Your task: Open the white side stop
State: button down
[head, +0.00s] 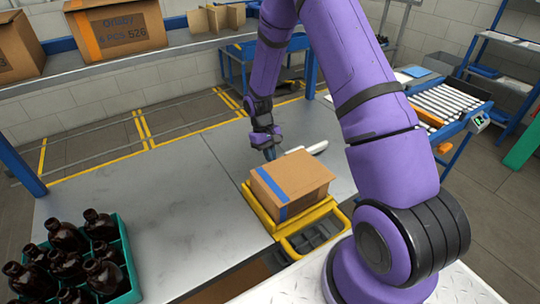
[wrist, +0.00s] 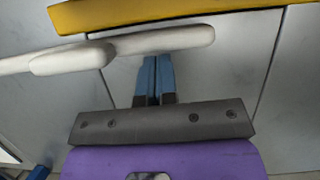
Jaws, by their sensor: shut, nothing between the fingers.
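The white side stop (head: 318,147) is a rounded white bar at the far side of the yellow frame (head: 263,214), partly hidden behind the cardboard box (head: 292,180) in the head view. In the wrist view the white stop (wrist: 165,40) runs across the upper part, and a second white rounded piece (wrist: 72,60) overlaps it at left. My gripper (head: 270,153) points down just beyond the box. Its blue fingers (wrist: 156,62) are together and empty, with their tips at the stop's lower edge in the wrist view. I cannot tell whether they touch it.
The box with a blue tape strip sits on the yellow frame. A green crate (head: 131,262) of amber bottles stands at front left. The grey table (head: 160,205) between them is clear. A shelf with boxes (head: 118,28) is behind, and a roller conveyor (head: 447,103) stands at right.

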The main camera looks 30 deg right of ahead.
jog(key=v, duration=1)
jog(key=shift+r, duration=0.35)
jog(key=shift+w, duration=0.1)
